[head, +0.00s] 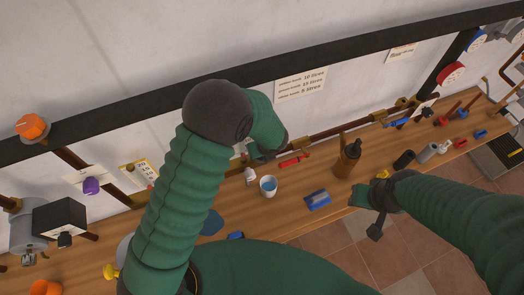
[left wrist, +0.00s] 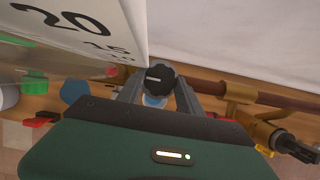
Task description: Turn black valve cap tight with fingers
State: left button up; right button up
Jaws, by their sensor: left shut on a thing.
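A black ribbed valve cap (left wrist: 160,76) with a white mark on its top shows in the left wrist view. It sits between the two grey fingers of my left gripper (left wrist: 159,88), which is shut on it. In the head view my left gripper (head: 262,153) is down by the wall behind the bench, and the cap is hidden there by my arm and hand. A light blue part (left wrist: 154,100) shows just below the cap.
A white panel with numbers (left wrist: 85,28) stands close beside my left fingers. On the wooden bench (head: 285,215) are a cup of blue liquid (head: 268,186), a white bottle (head: 250,176), a blue brush-like block (head: 317,199) and a brown bottle (head: 347,158). A copper pipe (head: 330,132) runs along the wall.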

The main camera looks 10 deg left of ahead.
pick_arm(q)
jog(key=shift+w+r, duration=0.2)
jog(key=shift+w, duration=0.05)
jog(key=o, duration=1.1)
jog(key=shift+o, duration=1.3)
jog(key=shift+f, duration=0.2)
jog(key=shift+r, duration=0.1)
jog(key=v, duration=1.6)
jog(key=shift+r, duration=0.25)
jog(key=shift+s, duration=0.15)
